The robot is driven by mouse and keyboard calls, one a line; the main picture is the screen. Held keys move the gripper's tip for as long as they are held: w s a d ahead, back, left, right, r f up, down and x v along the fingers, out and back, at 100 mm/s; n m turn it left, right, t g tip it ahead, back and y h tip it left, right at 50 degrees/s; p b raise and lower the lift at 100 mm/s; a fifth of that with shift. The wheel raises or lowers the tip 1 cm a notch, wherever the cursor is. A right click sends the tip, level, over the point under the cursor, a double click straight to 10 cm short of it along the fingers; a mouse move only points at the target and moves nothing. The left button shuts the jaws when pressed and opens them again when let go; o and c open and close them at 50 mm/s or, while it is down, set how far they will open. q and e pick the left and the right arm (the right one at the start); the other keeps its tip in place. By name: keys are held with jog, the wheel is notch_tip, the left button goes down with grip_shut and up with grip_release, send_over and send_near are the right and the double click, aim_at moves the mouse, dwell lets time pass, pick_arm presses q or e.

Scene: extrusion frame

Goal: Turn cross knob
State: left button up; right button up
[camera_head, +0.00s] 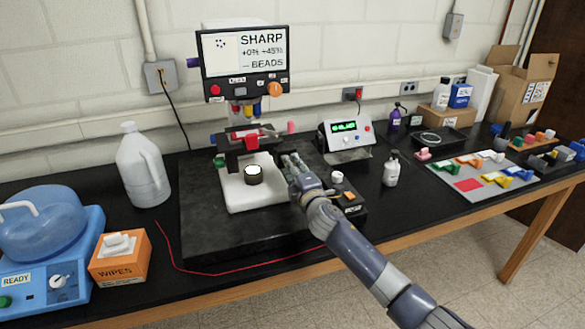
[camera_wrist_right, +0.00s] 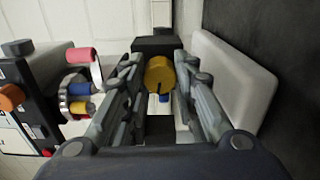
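A microscope with a screen (camera_head: 245,62) stands on the dark bench against the wall. My right gripper (camera_head: 291,160) is at the right side of its stage, above the white base (camera_head: 237,190). In the right wrist view, a round yellow knob (camera_wrist_right: 159,74) with a small dark blue mark shows between the two fingers of my right gripper (camera_wrist_right: 163,82). In the head view the gripper hides this knob. My left gripper is out of view.
A pink-red knob (camera_head: 291,127) sits just above my right gripper. A jug (camera_head: 143,168) stands left. A red cord (camera_head: 200,273) lies in front.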

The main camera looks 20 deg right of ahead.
jog(key=o, duration=0.4)
jog(key=shift+f, duration=0.1)
jog(key=shift+c, duration=0.2)
jog(key=shift+o, duration=0.3)
jog(key=shift+s+f, duration=0.25)
jog(key=shift+f, duration=0.05)
jog(key=s, duration=1.1)
jog(key=shift+s+d+r, duration=0.25)
jog(key=shift+s+r, duration=0.05)
jog(key=shift+r, duration=0.1)
jog(key=shift+w, duration=0.1)
